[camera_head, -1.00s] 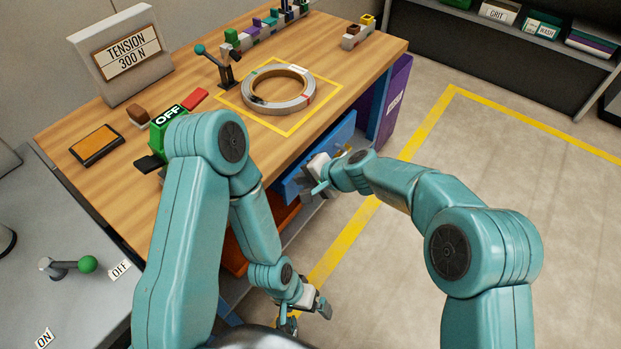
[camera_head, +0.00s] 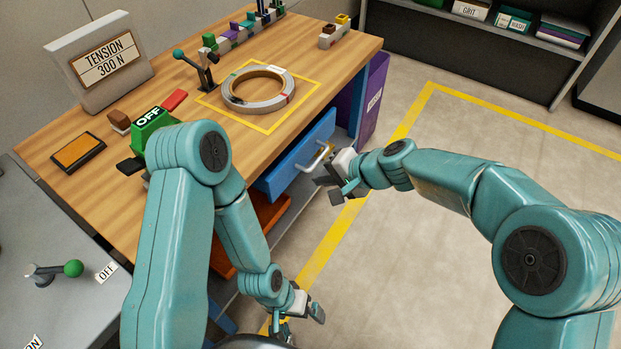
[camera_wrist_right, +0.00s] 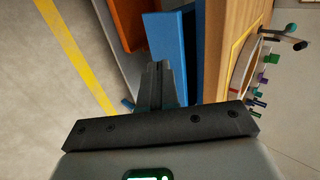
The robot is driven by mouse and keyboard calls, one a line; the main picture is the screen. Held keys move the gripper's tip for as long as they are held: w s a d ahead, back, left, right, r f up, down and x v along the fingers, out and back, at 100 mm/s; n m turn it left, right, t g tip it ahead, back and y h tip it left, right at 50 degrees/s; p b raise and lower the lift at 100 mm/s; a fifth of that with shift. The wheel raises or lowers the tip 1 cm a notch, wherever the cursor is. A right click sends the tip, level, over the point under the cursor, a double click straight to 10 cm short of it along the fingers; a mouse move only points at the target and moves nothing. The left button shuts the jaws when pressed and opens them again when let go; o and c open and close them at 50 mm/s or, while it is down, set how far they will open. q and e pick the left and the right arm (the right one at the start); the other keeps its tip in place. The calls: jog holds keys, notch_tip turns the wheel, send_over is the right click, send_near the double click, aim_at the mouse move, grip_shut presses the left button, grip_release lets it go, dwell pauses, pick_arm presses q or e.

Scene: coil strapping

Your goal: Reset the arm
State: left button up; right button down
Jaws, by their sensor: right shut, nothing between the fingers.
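My right gripper (camera_head: 334,185) is in front of the blue drawer (camera_head: 290,165), just off its pale handle (camera_head: 318,157). In the right wrist view its dark fingers (camera_wrist_right: 158,75) are together, with nothing between them, and the blue drawer front (camera_wrist_right: 173,45) is beyond. The drawer stands a little out of the bench. My left gripper (camera_head: 300,322) hangs low beside the bench near the bottom edge, its two fingers apart and empty.
The wooden bench (camera_head: 150,200) carries a metal coil (camera_head: 258,105) inside a yellow square, a black lever (camera_head: 205,75) and a green OFF block (camera_head: 150,125). Floor at right is clear.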

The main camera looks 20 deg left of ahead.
jog(key=shift+d+r, duration=0.4)
jog(key=shift+d, duration=0.05)
jog(key=shift+s, duration=0.1)
jog(key=s+d+f+m+h, duration=0.1)
jog(key=s+d+f+h, duration=0.15)
jog(key=d+f, duration=0.55)
jog(key=s+d+f+h, duration=0.2)
jog(key=s+d+f, duration=0.1)
jog(key=d+f, duration=0.5)
jog(key=s+d+f+n+g, duration=0.1)
jog(key=s+d+f, duration=0.4)
jog(key=s, duration=0.3)
jog(key=s+d+f, duration=0.4)
jog(key=s+d, duration=0.1)
jog(key=s, duration=0.3)
notch_tip(320, 180, up, 17)
jog(key=s+p, duration=0.1)
jog(key=p, duration=1.6)
jog(key=shift+h, duration=0.35)
jog(key=shift+s+f, duration=0.1)
